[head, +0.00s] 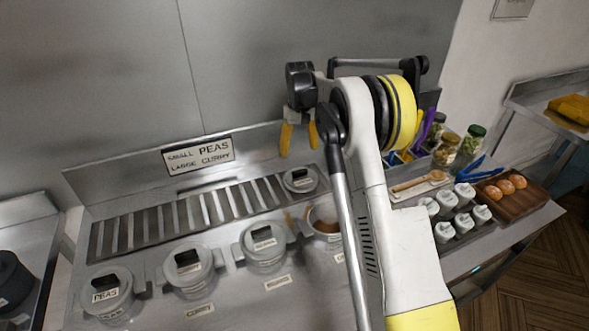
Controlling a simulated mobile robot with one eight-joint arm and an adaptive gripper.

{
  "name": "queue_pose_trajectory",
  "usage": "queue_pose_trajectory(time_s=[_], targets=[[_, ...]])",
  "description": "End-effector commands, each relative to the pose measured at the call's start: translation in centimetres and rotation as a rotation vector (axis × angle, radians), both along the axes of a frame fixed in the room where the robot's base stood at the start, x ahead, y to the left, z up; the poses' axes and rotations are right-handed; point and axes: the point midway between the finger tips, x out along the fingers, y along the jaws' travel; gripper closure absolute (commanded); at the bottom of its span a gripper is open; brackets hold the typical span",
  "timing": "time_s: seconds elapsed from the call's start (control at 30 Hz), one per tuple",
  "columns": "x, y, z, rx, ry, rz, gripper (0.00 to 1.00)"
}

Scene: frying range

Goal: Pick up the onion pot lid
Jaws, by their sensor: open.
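A round grey lid (300,180) with a dark handle and a small label lies on the slotted grate (150,222), near its right end. Its label is too small to read. An open pot (322,226) with brownish contents stands just in front of it, partly hidden by my arm. I cannot read that pot's label, so I cannot tell for sure which lid is the onion one. My gripper (299,136) points down above and behind the lid in the picture, its two yellow fingers apart and empty. It does not touch the lid.
Lidded pots stand left of the open one: a peas pot (107,293), a curry pot (188,272) and another (264,247). Small white containers (465,194), a spoon rest (420,184), jars (446,148) and a wooden tray (518,207) with buns stand at right. A steel wall rises behind.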

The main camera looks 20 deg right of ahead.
Motion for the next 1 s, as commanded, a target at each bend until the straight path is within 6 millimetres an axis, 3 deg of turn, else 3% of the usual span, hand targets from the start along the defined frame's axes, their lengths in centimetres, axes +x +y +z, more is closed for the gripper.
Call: queue_pose_trajectory(time_s=[0.2,0.47,0.7,0.97,1.0], targets=[[0.0,0.0,-3.7,0.0,-0.001,0.0,0.22],[-0.3,0.0,-6.2,0.0,-0.001,0.0,0.22],[-0.7,-0.1,-9.9,0.0,-0.002,0.0,0.22],[-0.7,-0.1,-10.1,0.0,-0.002,0.0,0.22],[-0.7,-0.1,-10.1,0.0,-0.002,0.0,0.34]])
